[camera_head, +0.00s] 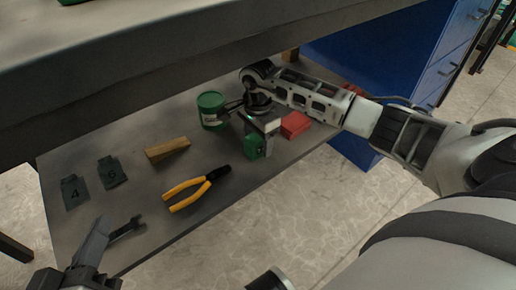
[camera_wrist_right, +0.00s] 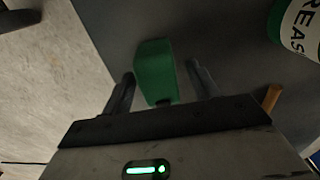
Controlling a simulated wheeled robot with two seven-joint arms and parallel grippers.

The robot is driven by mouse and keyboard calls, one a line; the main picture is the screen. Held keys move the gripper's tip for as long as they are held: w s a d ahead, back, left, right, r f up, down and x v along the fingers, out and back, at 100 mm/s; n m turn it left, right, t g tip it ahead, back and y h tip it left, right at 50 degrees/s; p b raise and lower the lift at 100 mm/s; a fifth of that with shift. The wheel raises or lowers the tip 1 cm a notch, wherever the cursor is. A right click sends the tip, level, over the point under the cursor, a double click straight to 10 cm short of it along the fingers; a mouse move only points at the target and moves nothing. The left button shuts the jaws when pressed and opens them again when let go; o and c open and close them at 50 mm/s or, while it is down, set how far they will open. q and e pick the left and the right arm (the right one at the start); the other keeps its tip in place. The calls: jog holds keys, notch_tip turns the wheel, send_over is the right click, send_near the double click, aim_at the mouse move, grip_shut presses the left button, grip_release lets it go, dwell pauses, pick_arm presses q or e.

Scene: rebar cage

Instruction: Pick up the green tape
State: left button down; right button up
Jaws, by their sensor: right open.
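The green tape (camera_head: 254,146) looks like a small green block on the lower shelf, partly hidden by my right gripper (camera_head: 262,132) in the head view. In the right wrist view the green tape (camera_wrist_right: 154,70) stands between the two dark fingers of the right gripper (camera_wrist_right: 160,88). A gap shows on each side of it, and the gripper is open. My left gripper (camera_head: 98,242) is at the lower left, over the shelf's front edge, away from the tape; whether its fingers are apart is unclear.
The grey shelf (camera_head: 125,208) also holds a green can (camera_head: 211,108), a red block (camera_head: 295,124), a wooden wedge (camera_head: 167,149), yellow-handled pliers (camera_head: 188,193) and two numbered dark tags (camera_head: 74,191). A grey upper board (camera_head: 190,45) overhangs it. A blue cabinet (camera_head: 375,50) stands behind.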

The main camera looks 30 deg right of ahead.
jog(key=shift+f, duration=0.5)
jog(key=c, duration=1.2)
jog(key=shift+r, duration=0.1)
jog(key=shift+c, duration=0.2)
